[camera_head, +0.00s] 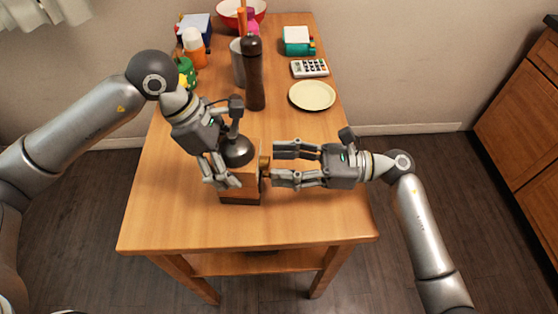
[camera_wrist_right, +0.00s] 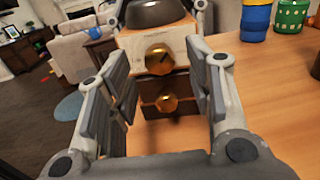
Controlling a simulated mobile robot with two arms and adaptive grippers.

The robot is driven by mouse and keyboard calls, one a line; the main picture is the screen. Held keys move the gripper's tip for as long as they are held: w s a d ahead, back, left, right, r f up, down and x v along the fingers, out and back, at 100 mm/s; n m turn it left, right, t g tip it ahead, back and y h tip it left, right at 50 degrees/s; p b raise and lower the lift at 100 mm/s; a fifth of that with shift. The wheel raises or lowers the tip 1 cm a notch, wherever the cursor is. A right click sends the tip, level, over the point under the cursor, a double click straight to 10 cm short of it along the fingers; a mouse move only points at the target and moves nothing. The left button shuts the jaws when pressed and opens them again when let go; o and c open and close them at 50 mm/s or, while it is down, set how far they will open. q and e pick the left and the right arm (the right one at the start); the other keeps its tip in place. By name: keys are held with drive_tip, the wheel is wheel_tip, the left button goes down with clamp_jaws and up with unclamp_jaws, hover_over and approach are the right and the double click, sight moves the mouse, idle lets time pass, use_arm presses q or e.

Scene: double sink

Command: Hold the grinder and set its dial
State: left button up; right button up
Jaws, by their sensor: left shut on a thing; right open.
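The grinder (camera_head: 241,188) stands upright on the table, a wooden box with a dark dome (camera_head: 238,152) and a crank on top. In the right wrist view the grinder (camera_wrist_right: 126,50) shows a brass dial (camera_wrist_right: 159,60) with a dark mark, above a drawer with a brass knob (camera_wrist_right: 167,103). My left gripper (camera_head: 222,171) is shut on the grinder, its fingers partly covering the body. My right gripper (camera_head: 275,164) is open to the right of the grinder, with its fingers pointing at the dial. In its wrist view the dial shows between the fingers, apparently untouched.
Behind the grinder stand a tall dark mill (camera_head: 253,80) and a grey cylinder (camera_head: 238,66). A cream plate (camera_head: 312,95), a calculator (camera_head: 310,68) and a red bowl (camera_head: 229,12) are farther back. The table's front and right front (camera_head: 310,215) are clear.

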drive_tip(key=shift+a, duration=0.6)
drive_tip(key=c, duration=1)
drive_tip(key=shift+m, duration=1.6)
drive_tip(key=shift+c, duration=0.2)
drive_tip(key=o, duration=1)
drive_tip(key=shift+o, duration=0.2)
drive_tip(key=shift+d, duration=0.15)
drive_tip(key=d, duration=1.1)
drive_tip(key=shift+w+d, duration=0.15)
drive_tip(key=shift+d, duration=0.25)
